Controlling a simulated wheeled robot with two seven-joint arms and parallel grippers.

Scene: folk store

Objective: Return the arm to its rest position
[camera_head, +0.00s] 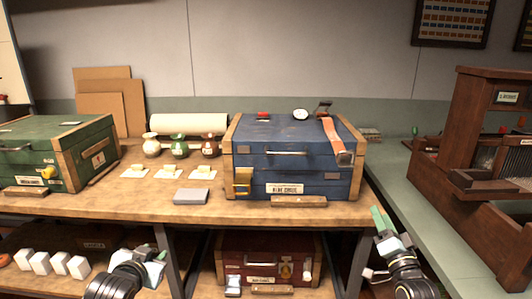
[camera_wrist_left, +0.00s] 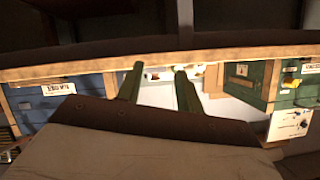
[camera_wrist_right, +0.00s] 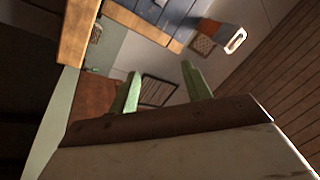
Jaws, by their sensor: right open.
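My left gripper (camera_head: 150,256) is low in front of the wooden workbench (camera_head: 130,207), at the lower left of the head view. In the left wrist view its two green fingers (camera_wrist_left: 158,84) stand apart with nothing between them. My right gripper (camera_head: 382,226) is in front of the bench's right end, beside the green-grey counter (camera_head: 425,225). In the right wrist view its green fingers (camera_wrist_right: 163,85) are also apart and empty. Both grippers are clear of the objects on the bench.
A blue chest (camera_head: 240,160) with an orange strap (camera_head: 331,134) stands on the bench. A green chest (camera_head: 80,150) is at left; small vases (camera_head: 180,146) and cards stand between. A red case (camera_head: 265,248) and white blocks (camera_head: 58,262) sit below. A dark wooden machine (camera_head: 465,130) is at right.

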